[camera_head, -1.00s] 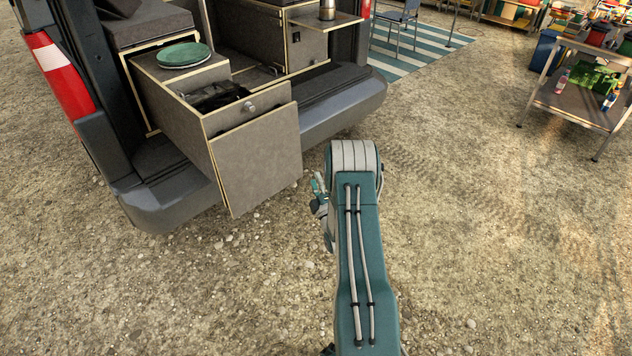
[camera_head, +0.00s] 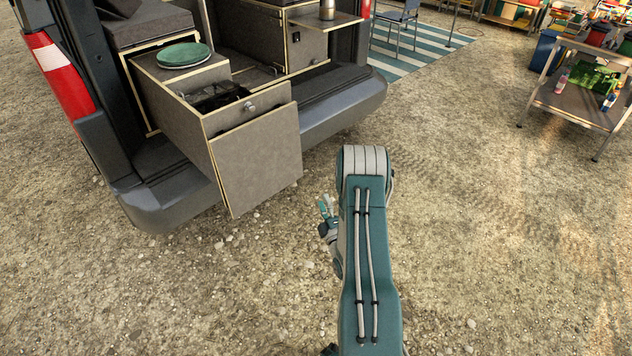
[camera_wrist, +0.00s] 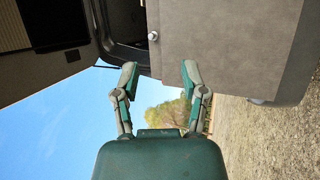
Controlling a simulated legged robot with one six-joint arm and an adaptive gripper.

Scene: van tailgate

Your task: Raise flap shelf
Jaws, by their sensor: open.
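The flap shelf seems to be the grey panel (camera_head: 257,165) hanging down at the front of the pulled-out drawer unit on the van's tailgate. It also fills much of the top of the wrist view (camera_wrist: 235,45), which is turned sideways. A round knob (camera_head: 249,106) sits just above the panel on the drawer front, and it shows in the wrist view (camera_wrist: 153,36). My gripper (camera_wrist: 159,76) is open and empty, its fingers spread. In the head view my gripper (camera_head: 326,207) is to the right of the panel and apart from it, partly hidden by my arm.
A green plate stack (camera_head: 183,55) rests on the drawer unit's top. The van bumper (camera_head: 340,105) runs behind the panel. A small side shelf (camera_head: 340,20) carries a metal cup (camera_head: 327,10). A cart (camera_head: 575,105) stands far right. The gravel around my arm is clear.

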